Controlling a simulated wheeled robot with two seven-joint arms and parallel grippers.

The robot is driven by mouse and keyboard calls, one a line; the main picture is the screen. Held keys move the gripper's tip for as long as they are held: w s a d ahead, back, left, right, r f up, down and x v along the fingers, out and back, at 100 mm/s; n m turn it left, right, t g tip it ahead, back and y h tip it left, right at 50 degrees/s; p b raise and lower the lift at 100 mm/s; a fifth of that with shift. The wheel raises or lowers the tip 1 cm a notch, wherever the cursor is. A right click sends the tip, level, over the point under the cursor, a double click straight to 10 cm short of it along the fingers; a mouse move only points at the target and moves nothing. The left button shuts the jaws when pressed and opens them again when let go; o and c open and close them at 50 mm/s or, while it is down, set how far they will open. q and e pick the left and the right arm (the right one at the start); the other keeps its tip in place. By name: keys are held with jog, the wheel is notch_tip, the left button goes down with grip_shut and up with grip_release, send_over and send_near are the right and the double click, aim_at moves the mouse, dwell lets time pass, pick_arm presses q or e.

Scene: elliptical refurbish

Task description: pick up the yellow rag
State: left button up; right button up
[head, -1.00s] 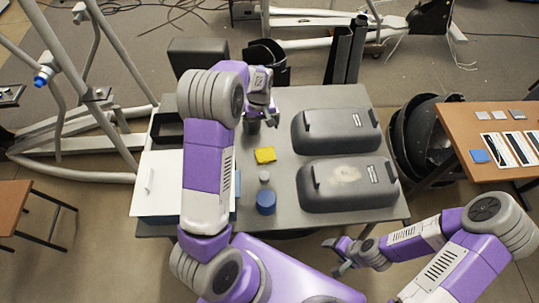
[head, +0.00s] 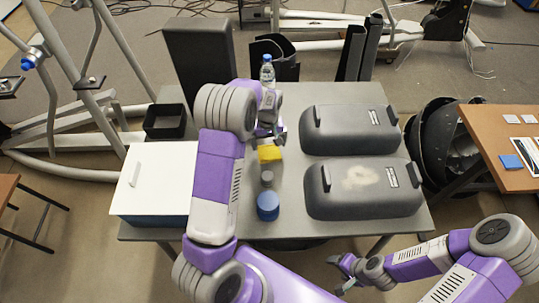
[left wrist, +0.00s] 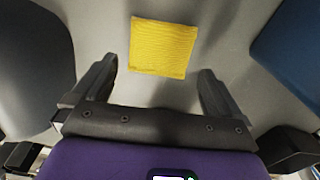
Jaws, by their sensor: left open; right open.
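The yellow rag (head: 269,154) lies on the grey table, left of the dark covers and behind a small grey container. In the left wrist view the rag (left wrist: 163,47) is a flat, ribbed yellow square just ahead of my open fingers, roughly centred between them. My left gripper (head: 273,137) is open and empty, just behind the rag in the head view; it also shows in the left wrist view (left wrist: 160,80). I see no contact with the rag. My right gripper (head: 342,274) is open and empty, low in the head view in front of the table.
Two dark covers (head: 352,129) (head: 363,189) fill the table's right side. A blue-lidded jar (head: 268,206) and a small grey container (head: 267,179) stand in front of the rag. A white-lidded box (head: 155,180) is at left, a black tray (head: 165,121) behind it. A bottle (head: 267,71) stands at the back.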

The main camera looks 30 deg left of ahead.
aim_at(269, 149)
pick_arm(q)
notch_tip(269, 149, down, 4)
jog(key=shift+w+r+b, duration=0.1)
jog(key=shift+r+b, duration=0.05)
jog(key=shift+b, duration=0.35)
jog(key=c, duration=0.8)
jog(key=shift+o, duration=0.2)
notch_tip(269, 149, up, 10)
jog(key=p, duration=0.3)
